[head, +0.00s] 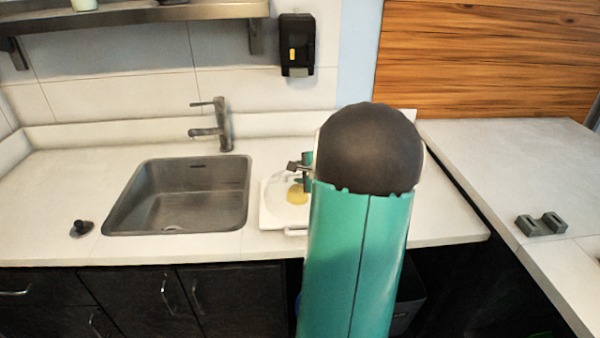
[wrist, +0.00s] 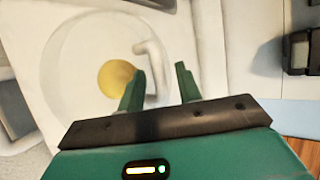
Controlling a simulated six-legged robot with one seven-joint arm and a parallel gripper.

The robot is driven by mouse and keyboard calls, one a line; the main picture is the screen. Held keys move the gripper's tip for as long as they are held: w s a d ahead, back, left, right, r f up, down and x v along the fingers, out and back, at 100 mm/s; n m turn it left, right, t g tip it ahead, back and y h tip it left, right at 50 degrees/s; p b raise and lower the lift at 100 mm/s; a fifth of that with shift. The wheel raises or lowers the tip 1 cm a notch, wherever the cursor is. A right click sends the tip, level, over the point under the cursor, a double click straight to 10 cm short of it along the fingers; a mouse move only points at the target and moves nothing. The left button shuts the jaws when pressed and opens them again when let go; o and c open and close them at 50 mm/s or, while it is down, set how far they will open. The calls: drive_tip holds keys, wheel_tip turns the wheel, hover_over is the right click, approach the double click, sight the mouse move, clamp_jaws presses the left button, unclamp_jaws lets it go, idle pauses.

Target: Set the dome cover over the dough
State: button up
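The yellow dough (head: 297,193) lies on a white board (head: 270,217) on the counter, right of the sink. It also shows in the wrist view (wrist: 116,78). There a clear, round outline, which looks like the dome cover (wrist: 62,50), surrounds the dough. A pale, bent handle (wrist: 150,62) stands up close to my fingers. My gripper (wrist: 160,70) is open, its two green fingers apart, with the handle by the left finger. In the head view my gripper (head: 300,168) is just above the board, and my arm hides part of that area.
The sink (head: 175,195) with its faucet (head: 218,125) is left of the board. A dark plug-like object (head: 82,229) lies left of the sink. A black dispenser (head: 297,45) hangs on the wall. Two grey blocks (head: 541,224) sit on the right counter.

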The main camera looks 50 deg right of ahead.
drive_tip(key=shift+s+f, duration=0.1)
drive_tip(key=shift+f, duration=0.05)
drive_tip(key=v, duration=1.4)
drive_tip(key=w+a+r+n+g+y, duration=0.1)
drive_tip(key=w+a+n+y, duration=0.2)
drive_tip(key=a, duration=0.6)
drive_tip(key=w+a+n+g+y, duration=0.1)
drive_tip(key=w+a+n, duration=0.2)
drive_tip(key=a+n, duration=0.35)
drive_tip(key=w+a+r+n+g+y, duration=0.1)
drive_tip(key=w+a+n+y, duration=0.1)
drive_tip(key=a, duration=0.9)
drive_tip(key=s+a+n+g+h, duration=0.1)
drive_tip(key=s+a+n, duration=0.3)
drive_tip(key=a+n, duration=0.2)
drive_tip(key=s+a+n+g+h, duration=0.1)
drive_tip(key=s+a+n, duration=0.4)
drive_tip(key=a, duration=0.6)
drive_tip(key=shift+r+n, duration=0.2)
drive_tip(key=shift+n, duration=1.05)
